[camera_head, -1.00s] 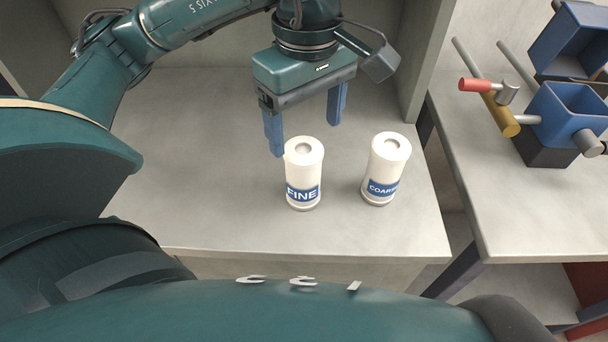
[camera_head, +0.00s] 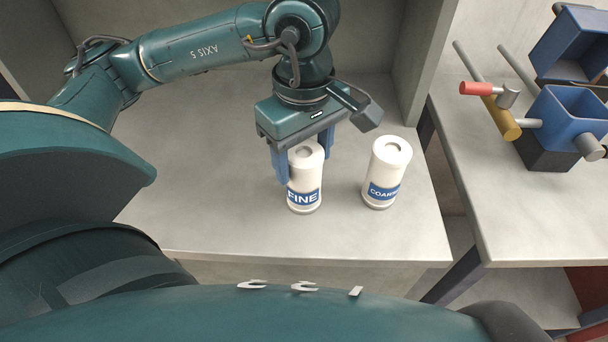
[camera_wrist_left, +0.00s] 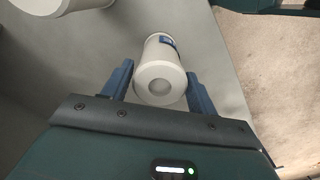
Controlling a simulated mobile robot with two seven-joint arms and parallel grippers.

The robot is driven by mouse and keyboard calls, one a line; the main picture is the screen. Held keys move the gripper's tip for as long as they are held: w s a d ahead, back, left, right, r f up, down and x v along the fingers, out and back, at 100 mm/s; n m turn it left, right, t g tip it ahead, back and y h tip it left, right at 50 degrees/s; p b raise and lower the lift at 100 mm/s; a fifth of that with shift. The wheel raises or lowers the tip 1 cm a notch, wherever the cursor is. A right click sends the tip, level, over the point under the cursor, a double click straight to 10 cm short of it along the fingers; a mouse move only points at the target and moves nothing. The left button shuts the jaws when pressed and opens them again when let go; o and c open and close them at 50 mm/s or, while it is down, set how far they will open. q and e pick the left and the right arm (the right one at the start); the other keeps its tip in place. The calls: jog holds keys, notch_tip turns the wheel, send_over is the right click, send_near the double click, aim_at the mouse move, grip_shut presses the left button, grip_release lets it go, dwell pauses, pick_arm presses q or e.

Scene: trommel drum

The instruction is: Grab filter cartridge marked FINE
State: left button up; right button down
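The filter cartridge marked FINE (camera_head: 304,178) is a white cylinder with a blue label, standing upright on the pale shelf. My left gripper (camera_head: 303,168) is open, with one blue finger on each side of its upper part. In the left wrist view the cartridge (camera_wrist_left: 160,75) stands between the spread fingers (camera_wrist_left: 158,90), with a visible gap at each side. A similar white cartridge marked COARSE (camera_head: 385,172) stands upright to the right, apart from the gripper. My right gripper is not in view.
The pale shelf (camera_head: 220,215) is clear left of and in front of the cartridges. A grey upright panel (camera_head: 425,60) stands behind on the right. A separate table (camera_head: 510,210) at right carries a blue box (camera_head: 565,115) and a red-ended handle (camera_head: 477,88).

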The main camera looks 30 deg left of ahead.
pick_arm(q)
jog(key=c, duration=1)
